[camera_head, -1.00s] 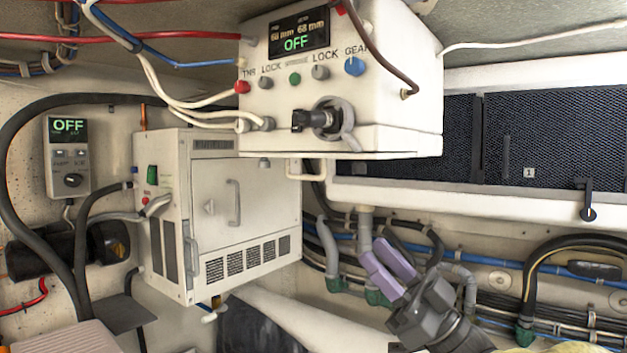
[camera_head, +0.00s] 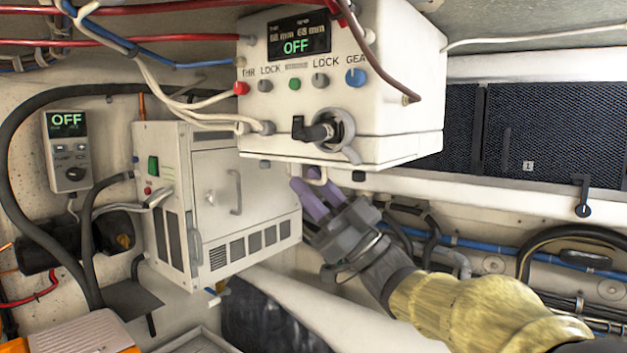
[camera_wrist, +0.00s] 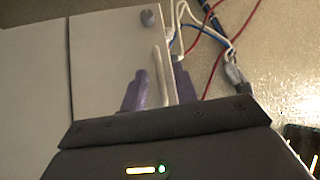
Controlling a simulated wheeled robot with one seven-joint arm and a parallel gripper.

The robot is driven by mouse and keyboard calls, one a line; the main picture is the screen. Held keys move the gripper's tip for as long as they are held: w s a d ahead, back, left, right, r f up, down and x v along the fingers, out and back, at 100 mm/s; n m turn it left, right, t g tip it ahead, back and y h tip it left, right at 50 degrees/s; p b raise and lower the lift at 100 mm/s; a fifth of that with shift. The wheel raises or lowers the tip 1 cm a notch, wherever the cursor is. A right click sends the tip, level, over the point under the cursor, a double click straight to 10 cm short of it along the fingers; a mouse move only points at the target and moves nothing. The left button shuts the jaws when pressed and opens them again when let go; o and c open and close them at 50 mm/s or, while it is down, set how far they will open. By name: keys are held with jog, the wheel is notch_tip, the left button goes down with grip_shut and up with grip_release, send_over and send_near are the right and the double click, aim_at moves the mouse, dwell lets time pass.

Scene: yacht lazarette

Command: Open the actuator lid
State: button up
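The white actuator box (camera_head: 410,85) hangs at top centre, with its display reading OFF. Its lower edge has a separate slab that looks like the lid (camera_head: 400,149), and it appears shut. A pale bar handle (camera_head: 322,174) hangs under the box, partly hidden by my fingers. My gripper (camera_head: 313,183) is open just below the box, its purple fingers pointing up at the underside. In the wrist view the pale panel (camera_wrist: 105,60) carries the handle (camera_wrist: 161,75) and a grey knob. The handle appears between my two open fingers (camera_wrist: 160,72); contact cannot be told.
A white cabinet (camera_head: 215,165) with its own door handle stands left of my gripper. A black connector (camera_head: 313,130) sticks out of the box front. Hoses and cables (camera_head: 480,243) run along the wall at right. A dark mesh panel (camera_head: 550,130) is behind.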

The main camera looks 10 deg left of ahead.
grip_shut()
jog(key=shift+a+f+n+g+b, duration=0.1)
jog(key=shift+f+n+g+b, duration=0.2)
jog(key=shift+n+b, duration=0.1)
